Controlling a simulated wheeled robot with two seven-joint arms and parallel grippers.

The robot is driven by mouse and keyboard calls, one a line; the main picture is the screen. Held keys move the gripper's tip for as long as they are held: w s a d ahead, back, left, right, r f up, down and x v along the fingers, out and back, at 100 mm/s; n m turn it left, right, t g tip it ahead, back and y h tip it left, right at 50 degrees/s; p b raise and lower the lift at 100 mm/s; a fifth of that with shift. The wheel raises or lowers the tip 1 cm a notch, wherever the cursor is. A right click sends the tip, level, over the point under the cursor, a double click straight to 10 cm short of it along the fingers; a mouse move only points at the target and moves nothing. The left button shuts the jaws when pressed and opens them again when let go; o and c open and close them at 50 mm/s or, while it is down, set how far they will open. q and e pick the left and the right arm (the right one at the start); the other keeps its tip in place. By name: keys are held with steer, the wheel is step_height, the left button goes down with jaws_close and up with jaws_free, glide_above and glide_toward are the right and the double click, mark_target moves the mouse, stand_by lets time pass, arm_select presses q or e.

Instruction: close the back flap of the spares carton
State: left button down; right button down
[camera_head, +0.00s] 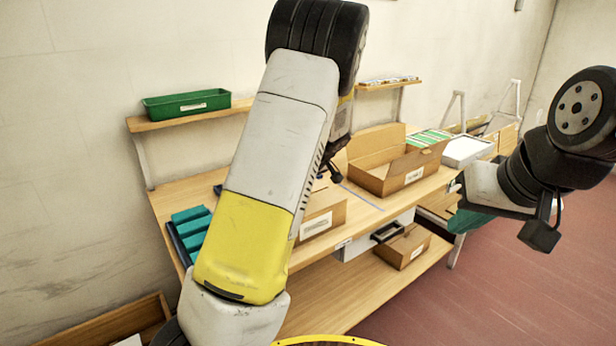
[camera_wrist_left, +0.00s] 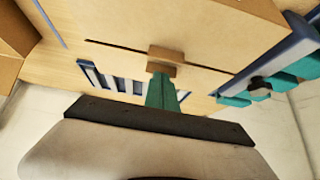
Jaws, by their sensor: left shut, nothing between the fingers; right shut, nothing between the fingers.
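A tan carton (camera_head: 322,217) with a white label stands on the bench, partly hidden behind my left arm; I take it for the spares carton, but its label is unreadable. In the left wrist view its flat cardboard top (camera_wrist_left: 210,25) fills the upper part, with a dark slit across it. I cannot tell which flap is which or how the back flap stands. My left gripper (camera_wrist_left: 163,78) is shut, its teal fingers pointing at the cardboard beside a small brown block; contact is unclear. My right gripper (camera_head: 463,217) is shut and empty at the bench's right end.
Teal bins (camera_head: 192,222) lie left of my arm. A smaller carton (camera_head: 404,247) sits on the lower shelf. A green bin (camera_head: 187,104) stands on the raised shelf.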

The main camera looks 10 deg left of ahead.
arm_select(q)
steer(key=shift+s+d+f, duration=0.25)
steer(key=shift+s+f, duration=0.1)
steer(key=shift+f, duration=0.3)
steer(key=shift+s+f, duration=0.1)
steer(key=shift+f, duration=0.05)
steer(key=shift+w+a+r, duration=0.1)
steer(key=shift+w+r, duration=0.05)
steer(key=shift+r, duration=0.45)
steer(key=shift+w+r, duration=0.1)
steer(key=shift+r, duration=0.5)
steer(key=v, duration=0.3)
steer(key=shift+w+a+r, duration=0.15)
steer(key=shift+r, duration=0.05)
steer(key=s+d+f, duration=0.3)
steer(key=s+d, duration=0.2)
steer(key=d, duration=0.1)
steer(key=s+r+m+h, duration=0.2)
steer(key=s+r, duration=0.3)
steer(key=s, duration=0.4)
steer(key=s+r+m+t+h, duration=0.1)
steer(key=s+r+m+h, duration=0.2)
steer(key=s, duration=0.7)
steer(key=s+r+m+h, duration=0.2)
steer(key=s+r+m, duration=0.3)
steer(key=s+r, duration=0.2)
steer(key=s, duration=0.2)
steer(key=shift+s+d+r+t, duration=0.3)
steer(key=shift+s+d+r, duration=0.05)
steer(key=shift+s+r, duration=0.05)
